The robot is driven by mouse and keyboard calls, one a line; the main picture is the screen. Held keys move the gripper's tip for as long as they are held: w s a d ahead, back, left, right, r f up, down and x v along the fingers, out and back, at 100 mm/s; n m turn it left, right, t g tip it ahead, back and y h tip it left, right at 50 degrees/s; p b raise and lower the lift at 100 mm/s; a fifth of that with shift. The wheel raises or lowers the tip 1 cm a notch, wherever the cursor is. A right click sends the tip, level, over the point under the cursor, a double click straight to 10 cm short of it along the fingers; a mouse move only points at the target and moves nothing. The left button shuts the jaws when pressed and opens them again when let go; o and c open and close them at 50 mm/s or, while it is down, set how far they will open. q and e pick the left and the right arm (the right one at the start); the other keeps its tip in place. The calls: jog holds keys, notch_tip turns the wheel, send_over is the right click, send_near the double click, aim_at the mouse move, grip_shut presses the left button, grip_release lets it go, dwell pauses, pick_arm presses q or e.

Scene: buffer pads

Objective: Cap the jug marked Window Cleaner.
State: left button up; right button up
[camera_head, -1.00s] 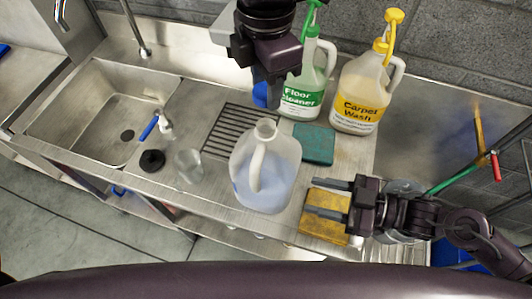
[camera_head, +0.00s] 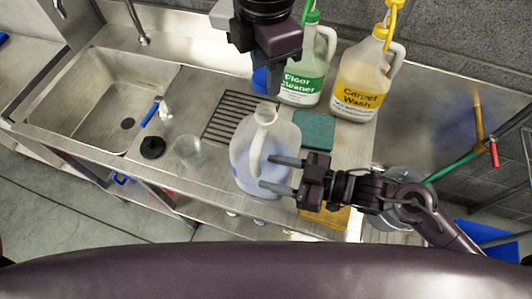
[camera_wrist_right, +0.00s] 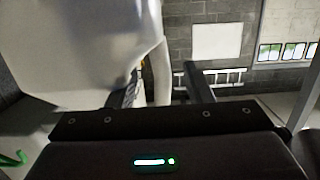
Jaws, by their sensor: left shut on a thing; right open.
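A translucent jug (camera_head: 245,143) with pale blue liquid stands upright on the steel counter. Its neck (camera_head: 265,114) is uncovered, and no label on it faces me. My left gripper (camera_head: 268,68) is above and behind the jug, shut on a blue cap (camera_head: 261,79), which is partly hidden by the gripper. My right gripper (camera_head: 269,173) is open, its two fingers reaching over the jug's right side near the handle (camera_head: 258,150). Whether they touch it I cannot tell. The jug's body (camera_wrist_right: 90,45) and handle (camera_wrist_right: 156,55) show close up in the right wrist view.
The Floor Cleaner jug (camera_head: 300,88) and Carpet Wash jug (camera_head: 358,88) stand behind. A green sponge (camera_head: 314,130) and yellow sponge (camera_head: 328,217) lie right of the jug. A clear glass (camera_head: 188,151) and black round piece (camera_head: 152,147) stand left, near the sink (camera_head: 75,105).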

jog(key=shift+x, duration=1)
jog(key=shift+a, duration=0.25)
grip_shut()
